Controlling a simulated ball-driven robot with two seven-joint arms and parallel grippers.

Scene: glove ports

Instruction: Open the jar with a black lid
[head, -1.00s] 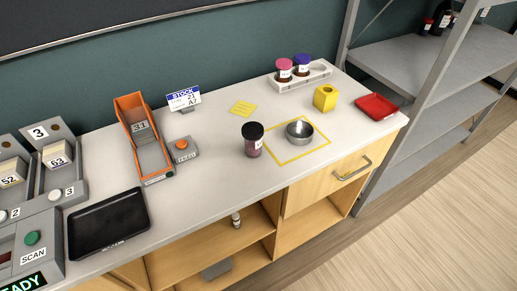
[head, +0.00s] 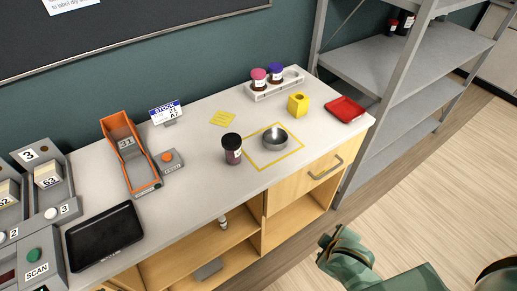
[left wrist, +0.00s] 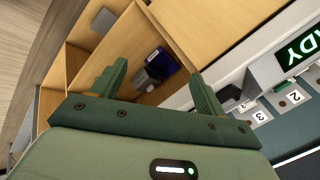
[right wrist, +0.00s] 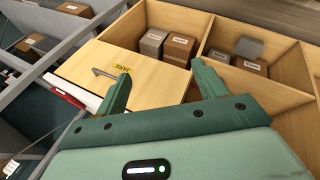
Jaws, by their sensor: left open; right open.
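The jar with a black lid (head: 232,149) stands upright on the counter, left of a yellow taped square, with its lid on. My right gripper (head: 328,247) shows at the lower right of the head view, out over the floor and apart from the jar. In the right wrist view its fingers (right wrist: 160,88) are spread with nothing between them. My left gripper is outside the head view. In the left wrist view its fingers (left wrist: 158,82) are spread and empty, in front of the cabinet. The jar is in neither wrist view.
A metal bowl (head: 275,139) sits in the taped square. A white rack (head: 280,90) with pink-lidded and purple-lidded jars, a yellow block (head: 298,104) and a red tray (head: 345,110) are behind it. An orange chute (head: 140,165) and black tray (head: 105,236) are left.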

